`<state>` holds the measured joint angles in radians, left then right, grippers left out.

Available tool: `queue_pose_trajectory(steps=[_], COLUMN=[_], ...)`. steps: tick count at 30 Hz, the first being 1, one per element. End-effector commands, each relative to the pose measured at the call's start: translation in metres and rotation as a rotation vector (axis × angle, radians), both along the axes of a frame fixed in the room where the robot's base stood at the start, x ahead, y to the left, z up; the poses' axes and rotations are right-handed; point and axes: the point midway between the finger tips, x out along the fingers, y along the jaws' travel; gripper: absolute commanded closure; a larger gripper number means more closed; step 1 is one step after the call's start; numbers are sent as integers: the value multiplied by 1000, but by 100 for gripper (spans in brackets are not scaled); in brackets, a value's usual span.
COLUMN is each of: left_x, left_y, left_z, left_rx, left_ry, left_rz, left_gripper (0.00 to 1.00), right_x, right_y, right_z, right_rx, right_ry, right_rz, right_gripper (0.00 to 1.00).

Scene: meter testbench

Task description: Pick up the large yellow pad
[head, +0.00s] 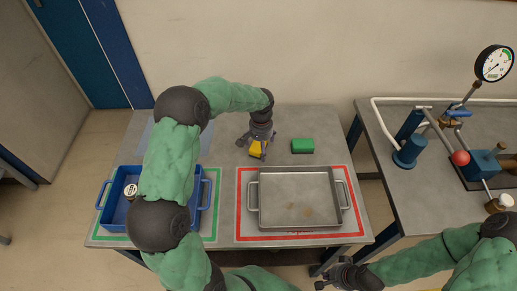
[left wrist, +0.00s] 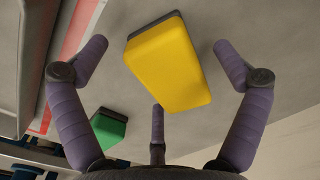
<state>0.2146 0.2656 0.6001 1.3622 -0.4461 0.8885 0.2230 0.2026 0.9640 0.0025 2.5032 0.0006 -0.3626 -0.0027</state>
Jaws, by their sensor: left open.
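The large yellow pad (head: 257,149) lies on the grey table behind the metal tray, partly hidden by my left gripper in the head view. In the left wrist view the yellow pad (left wrist: 168,62) sits between the spread fingers, with a dark underside. My left gripper (head: 259,143) is directly above it, pointing down. Its purple fingers (left wrist: 160,75) are open around the pad and do not visibly touch it. My right gripper (head: 340,274) is low in the head view, in front of the table; its finger state is unclear.
A green pad (head: 302,146) lies right of the yellow one. A metal tray (head: 257,225) stands inside a red outline. A blue crate (head: 206,196) with a white-topped item (head: 130,191) is on the left, partly behind my arm. A second table with a gauge (head: 494,63) is at right.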

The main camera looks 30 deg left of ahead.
Motion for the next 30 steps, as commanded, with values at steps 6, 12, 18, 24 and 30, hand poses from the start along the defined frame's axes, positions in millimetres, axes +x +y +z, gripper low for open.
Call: queue_pose_trajectory(steps=[6, 12, 18, 24, 30], left_x=[1, 0, 0, 0, 0], left_y=[0, 0, 0, 0, 0], left_z=[0, 0, -1, 0, 12], left_rx=[0, 0, 0, 0, 0], left_ry=[-2, -2, -1, 0, -1], left_rz=[1, 0, 0, 0, 0], left_gripper=[3, 59, 69, 69, 69], right_x=[0, 0, 0, 0, 0], right_y=[0, 0, 0, 0, 0], right_z=[0, 0, 0, 1, 7], right_rx=[0, 0, 0, 0, 0], right_ry=[0, 0, 0, 0, 0], right_rz=[0, 0, 0, 0, 0], right_gripper=[100, 100, 100, 100, 100])
